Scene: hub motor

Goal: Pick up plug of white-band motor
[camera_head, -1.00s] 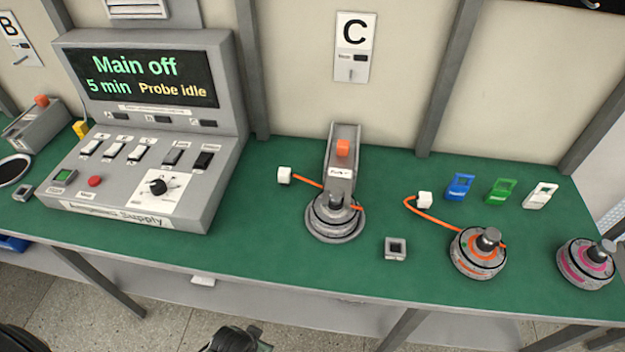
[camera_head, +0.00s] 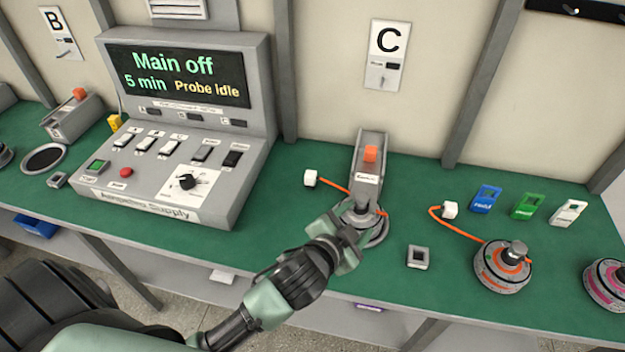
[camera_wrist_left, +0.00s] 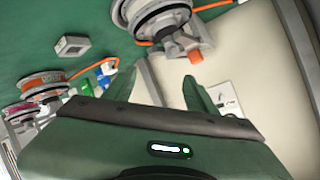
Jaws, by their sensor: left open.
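The motor with the pale grey-white band (camera_head: 358,214) sits in the stand under sign C, partly hidden by my left gripper. An orange cable runs from it to a white cube plug (camera_head: 310,178) lying on the green bench to its left. My left gripper (camera_head: 352,238) is open and empty, in front of and over the near side of this motor, to the right of and nearer than the plug. In the left wrist view a motor (camera_wrist_left: 155,18) shows above the spread fingers (camera_wrist_left: 163,88). I cannot make out this plug there. My right gripper is not in view.
An orange-band motor (camera_head: 502,268) with its own white plug (camera_head: 449,210) stands to the right, and a pink-band motor (camera_head: 606,284) beyond. A small grey square block (camera_head: 420,257) lies between. The power supply (camera_head: 190,150) stands left. Blue, green and white tags lie at right.

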